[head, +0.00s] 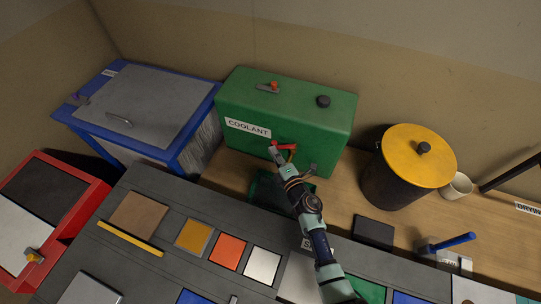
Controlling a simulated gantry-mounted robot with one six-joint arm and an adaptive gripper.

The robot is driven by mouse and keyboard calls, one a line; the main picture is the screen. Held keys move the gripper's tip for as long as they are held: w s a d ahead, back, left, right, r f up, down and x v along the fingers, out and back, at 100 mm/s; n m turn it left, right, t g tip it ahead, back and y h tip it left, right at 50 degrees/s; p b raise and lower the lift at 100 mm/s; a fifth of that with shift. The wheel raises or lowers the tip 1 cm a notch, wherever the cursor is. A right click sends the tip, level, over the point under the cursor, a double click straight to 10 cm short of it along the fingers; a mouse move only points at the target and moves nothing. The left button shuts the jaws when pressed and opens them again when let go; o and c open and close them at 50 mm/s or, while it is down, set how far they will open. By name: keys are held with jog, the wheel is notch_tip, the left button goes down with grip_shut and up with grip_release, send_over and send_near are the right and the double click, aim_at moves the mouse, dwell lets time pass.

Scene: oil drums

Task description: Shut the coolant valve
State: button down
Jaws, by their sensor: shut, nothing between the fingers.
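The green coolant tank (240,105) stands on the wooden bench against the back wall, with a "COOLANT" label on its front. A valve with a red lever (286,144) and a brass-coloured body (292,154) sits low on the tank's front. The lever lies roughly sideways across the picture. My gripper (273,152) is shut and empty, with its tip at the left end of the lever. I cannot tell whether they touch. My arm hides part of the tank's lower front and the dark green tray (263,187) below the valve.
A blue chest with a grey lid (140,100) stands left of the tank. A black drum with a yellow lid (412,150) and a white mug (457,186) stand to the right. A blue-handled tool (452,243) lies at front right. Grey worktop with coloured squares fills the foreground.

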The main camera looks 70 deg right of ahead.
jog(key=shift+x, duration=1.7)
jog(key=shift+s+d, duration=0.1)
jog(key=shift+d, duration=0.15)
